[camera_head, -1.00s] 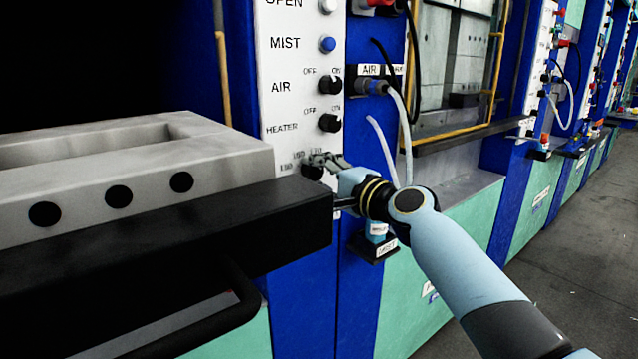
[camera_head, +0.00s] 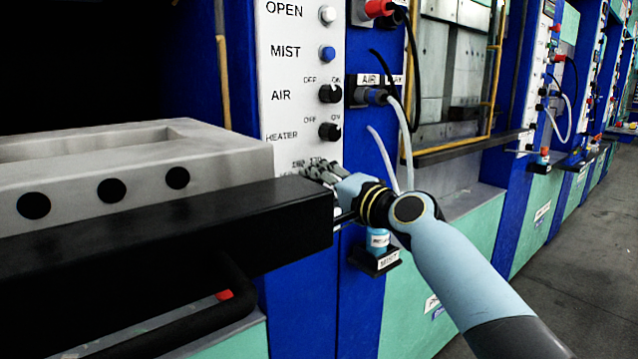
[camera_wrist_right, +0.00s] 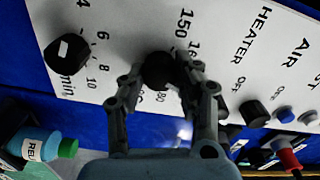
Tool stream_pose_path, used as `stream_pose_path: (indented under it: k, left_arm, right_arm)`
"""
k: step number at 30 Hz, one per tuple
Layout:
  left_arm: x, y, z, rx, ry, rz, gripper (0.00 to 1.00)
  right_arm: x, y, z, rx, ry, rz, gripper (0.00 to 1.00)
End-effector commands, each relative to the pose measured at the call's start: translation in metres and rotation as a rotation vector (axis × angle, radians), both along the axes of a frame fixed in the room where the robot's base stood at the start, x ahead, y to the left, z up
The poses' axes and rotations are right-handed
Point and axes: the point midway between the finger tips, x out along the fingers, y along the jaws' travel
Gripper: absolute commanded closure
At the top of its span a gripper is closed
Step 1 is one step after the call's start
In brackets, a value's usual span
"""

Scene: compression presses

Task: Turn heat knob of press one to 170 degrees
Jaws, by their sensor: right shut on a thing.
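The heat knob (camera_wrist_right: 160,70) of the near press is a black round knob on the white control panel (camera_head: 290,95), below the HEATER switch (camera_head: 330,132). In the right wrist view, printed numbers such as 150 and 180 surround it. My right gripper (camera_wrist_right: 160,82) is shut on this knob, one finger on each side. In the head view the right gripper (camera_head: 322,172) is at the panel's lower part and hides the knob. The knob's pointer is hard to read, so its setting cannot be told. My left gripper is not in view.
A black bar (camera_head: 200,225) and a grey block (camera_head: 130,165) stand left of the gripper. A black timer knob (camera_wrist_right: 66,54) is beside the heat knob. Hoses (camera_head: 383,160) and a blue bottle (camera_head: 378,240) are close to my right arm.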

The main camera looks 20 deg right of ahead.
Motion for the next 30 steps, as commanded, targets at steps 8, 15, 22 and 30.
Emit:
stream_pose_path:
  k: [8,15,22,30]
  left_arm:
    - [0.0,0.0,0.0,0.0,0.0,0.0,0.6]
    - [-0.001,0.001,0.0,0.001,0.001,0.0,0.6]
    - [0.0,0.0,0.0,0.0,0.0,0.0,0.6]
    - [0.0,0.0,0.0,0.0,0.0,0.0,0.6]
  right_arm:
    - [0.0,0.0,-0.002,0.0,0.004,0.001,0.45]
    - [-0.002,-0.001,-0.001,0.001,0.001,0.001,0.45]
    - [-0.033,-0.012,-0.002,-0.004,0.003,-0.001,0.45]
    - [-0.089,-0.032,-0.003,-0.004,0.005,0.002,0.45]
